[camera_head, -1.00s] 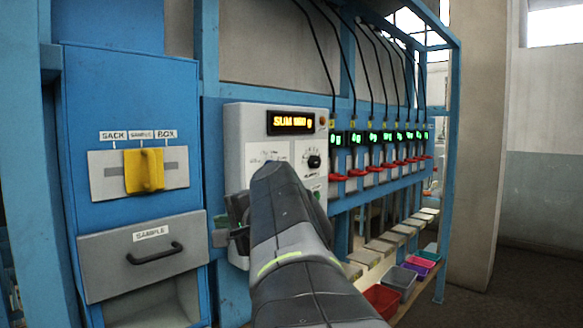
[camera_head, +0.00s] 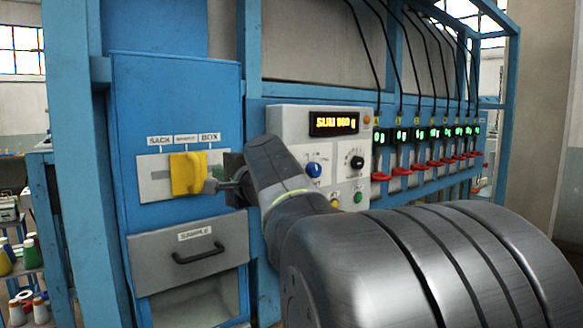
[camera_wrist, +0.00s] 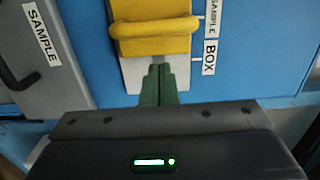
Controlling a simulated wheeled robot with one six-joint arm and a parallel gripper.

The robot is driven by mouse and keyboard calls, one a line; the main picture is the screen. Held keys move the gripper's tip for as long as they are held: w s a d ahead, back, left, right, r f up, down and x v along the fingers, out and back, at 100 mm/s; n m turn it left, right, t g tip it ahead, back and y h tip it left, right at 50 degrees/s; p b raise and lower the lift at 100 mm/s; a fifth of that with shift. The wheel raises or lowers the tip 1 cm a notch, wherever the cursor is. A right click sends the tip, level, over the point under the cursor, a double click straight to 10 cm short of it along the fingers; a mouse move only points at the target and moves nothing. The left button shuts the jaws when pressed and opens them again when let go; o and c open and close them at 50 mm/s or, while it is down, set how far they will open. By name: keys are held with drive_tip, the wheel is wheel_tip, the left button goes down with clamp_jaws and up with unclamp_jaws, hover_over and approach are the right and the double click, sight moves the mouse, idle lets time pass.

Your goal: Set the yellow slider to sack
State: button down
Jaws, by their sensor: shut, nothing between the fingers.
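The yellow slider (camera_head: 188,174) sits on a pale plate (camera_head: 152,178) on the blue cabinet, under the middle label, between SACK (camera_head: 160,141) and BOX (camera_head: 209,137). In the wrist view the slider (camera_wrist: 152,38) shows at the top with a raised bar across it. My gripper (camera_head: 212,186) is just right of the slider, on its BOX side. In the wrist view its green fingers (camera_wrist: 158,72) are together and empty, pointing at the slider's edge over the plate. I cannot tell whether they touch it. The SACK label is out of the wrist view.
A grey SAMPLE drawer (camera_head: 190,254) with a black handle is below the slider. A control panel (camera_head: 290,122) with a display, knobs and buttons is to the right, partly behind my arm. Several red-levered units (camera_head: 402,150) run further right. Bottles (camera_head: 30,250) stand at far left.

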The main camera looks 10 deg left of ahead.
sight(182, 178)
drive_tip(key=shift+s+a, duration=0.8)
drive_tip(key=shift+p, duration=0.3)
drive_tip(key=s+a, duration=0.2)
drive_tip(key=s+a+p, duration=0.1)
drive_tip(key=s+a, duration=0.1)
drive_tip(key=s, duration=0.1)
drive_tip(key=shift+a, duration=0.1)
